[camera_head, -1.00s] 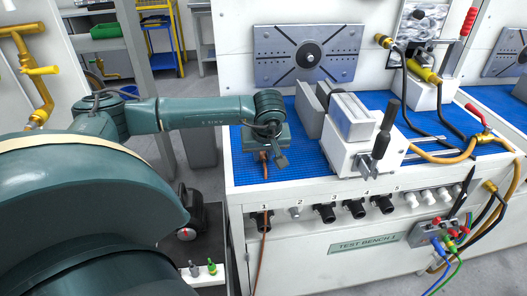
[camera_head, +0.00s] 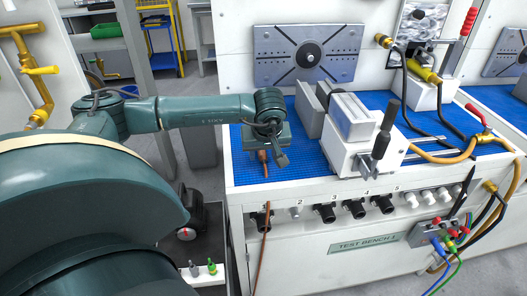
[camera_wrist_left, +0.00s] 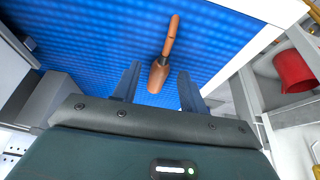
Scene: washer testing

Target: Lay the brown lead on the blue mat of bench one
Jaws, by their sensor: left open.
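The brown lead's plug (camera_head: 264,161) shows below my left gripper (camera_head: 266,152), over the blue mat (camera_head: 305,165) near its front left part. In the left wrist view, the brown plug (camera_wrist_left: 159,76) is in front of the mat (camera_wrist_left: 110,35), between the spread fingers of the gripper (camera_wrist_left: 158,88), with a gap on each side. I cannot tell whether it touches the mat. A thin brown cable (camera_head: 262,245) hangs down the bench front past socket 1; its link to the plug is not visible. My right gripper is not in view.
A grey-white vise (camera_head: 358,140) stands on the mat to the right of the gripper. A slotted plate (camera_head: 307,54) is on the wall behind. Numbered sockets (camera_head: 355,208) line the bench front. A red container (camera_wrist_left: 293,71) shows in the wrist view.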

